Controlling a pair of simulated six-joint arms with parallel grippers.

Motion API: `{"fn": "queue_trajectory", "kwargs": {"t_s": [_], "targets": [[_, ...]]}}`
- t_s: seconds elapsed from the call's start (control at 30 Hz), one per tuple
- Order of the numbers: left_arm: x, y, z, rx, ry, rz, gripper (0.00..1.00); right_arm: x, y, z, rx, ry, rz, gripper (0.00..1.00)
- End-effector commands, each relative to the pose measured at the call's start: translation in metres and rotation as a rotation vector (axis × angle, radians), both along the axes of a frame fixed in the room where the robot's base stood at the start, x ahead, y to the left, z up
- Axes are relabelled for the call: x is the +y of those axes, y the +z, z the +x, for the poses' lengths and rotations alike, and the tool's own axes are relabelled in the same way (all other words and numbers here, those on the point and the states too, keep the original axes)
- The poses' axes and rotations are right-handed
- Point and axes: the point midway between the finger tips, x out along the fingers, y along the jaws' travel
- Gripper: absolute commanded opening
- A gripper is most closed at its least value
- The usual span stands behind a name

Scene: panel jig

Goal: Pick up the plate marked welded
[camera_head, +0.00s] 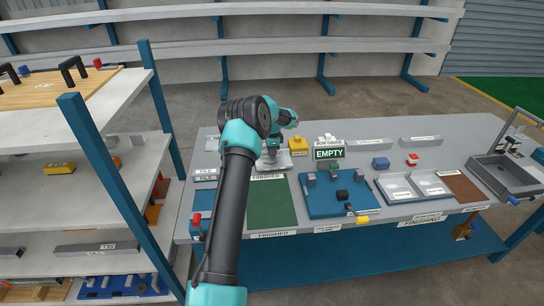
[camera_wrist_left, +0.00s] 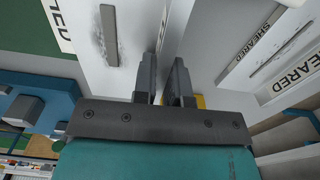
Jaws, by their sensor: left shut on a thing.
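My left gripper (camera_head: 272,153) reaches over the back of the green mat in the head view. It is shut, its fingers (camera_wrist_left: 165,75) on the edge of a pale plate (camera_wrist_left: 135,40) in the left wrist view. That plate carries a grey bar with dark smudges beside it. The pale plate (camera_head: 282,162) also shows partly under my gripper in the head view. No word "welded" is readable. Another pale plate (camera_wrist_left: 245,60) with a grey bar and "SHEARED" labels lies to the right in the left wrist view. My right gripper is not in view.
The green mat (camera_head: 273,205) marked finished is bare. A blue fixture (camera_head: 325,200) with grey blocks stands to its right, an "EMPTY" sign (camera_head: 329,153) behind. A yellow block (camera_head: 298,144) is close to my gripper. Pale trays (camera_head: 398,187) lie farther right; a shelf rack (camera_head: 115,105) stands left.

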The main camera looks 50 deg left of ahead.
Motion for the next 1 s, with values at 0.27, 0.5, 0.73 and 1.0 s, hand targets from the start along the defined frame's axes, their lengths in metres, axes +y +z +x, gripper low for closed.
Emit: {"fn": "queue_trajectory", "kwargs": {"t_s": [0.27, 0.5, 0.73, 1.0], "targets": [[0.001, 0.061, 0.001, -0.005, -0.001, 0.004, 0.0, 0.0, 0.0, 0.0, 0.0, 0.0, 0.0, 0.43], [0.001, 0.115, 0.001, -0.005, 0.0, 0.003, 0.0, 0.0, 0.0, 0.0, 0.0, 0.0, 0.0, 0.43], [0.0, 0.148, 0.0, -0.002, 0.0, 0.001, 0.0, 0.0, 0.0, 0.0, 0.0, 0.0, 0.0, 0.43], [0.0, 0.158, 0.0, -0.002, 0.0, 0.001, 0.0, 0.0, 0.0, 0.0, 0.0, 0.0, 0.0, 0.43]]}}
